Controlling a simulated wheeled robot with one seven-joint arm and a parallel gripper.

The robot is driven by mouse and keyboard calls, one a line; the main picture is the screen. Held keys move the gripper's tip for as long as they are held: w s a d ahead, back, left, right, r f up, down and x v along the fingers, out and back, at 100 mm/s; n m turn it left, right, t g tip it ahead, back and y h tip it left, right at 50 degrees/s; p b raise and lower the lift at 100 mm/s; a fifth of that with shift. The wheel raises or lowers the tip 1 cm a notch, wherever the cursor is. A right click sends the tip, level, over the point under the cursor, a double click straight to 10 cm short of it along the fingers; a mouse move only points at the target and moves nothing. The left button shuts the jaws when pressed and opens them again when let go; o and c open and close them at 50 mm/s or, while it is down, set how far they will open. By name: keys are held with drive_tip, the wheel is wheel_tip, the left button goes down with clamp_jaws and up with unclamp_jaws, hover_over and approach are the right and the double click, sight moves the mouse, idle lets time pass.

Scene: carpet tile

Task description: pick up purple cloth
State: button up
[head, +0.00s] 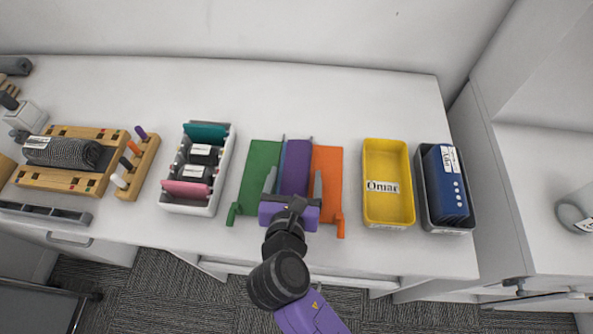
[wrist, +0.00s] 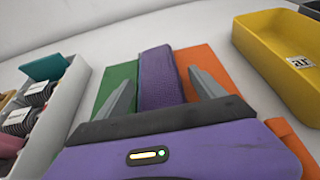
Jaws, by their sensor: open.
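The purple cloth (head: 296,166) is a folded strip lying between a green panel (head: 258,172) and an orange panel (head: 327,175) on the white counter. In the wrist view the purple cloth (wrist: 160,78) runs lengthwise away from me, with a woven texture. My gripper (head: 294,182) is open above the cloth's near end, one finger on each side of it. In the wrist view my gripper (wrist: 163,92) has its left finger over the green panel and its right finger over the orange one. The cloth's near end is hidden behind my gripper body.
A white divided box (head: 222,172) stands to the left, and a yellow bin (head: 388,210) labelled "Omar" to the right. Beyond it is a dark bin (head: 426,205) with a blue item. A wooden rack (head: 55,180) is at far left. The counter behind is clear.

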drive_tip(key=shift+w+f, duration=0.25)
drive_tip(key=shift+w, duration=0.3)
drive_tip(key=c, duration=1.5)
drive_tip(key=shift+r, duration=0.1)
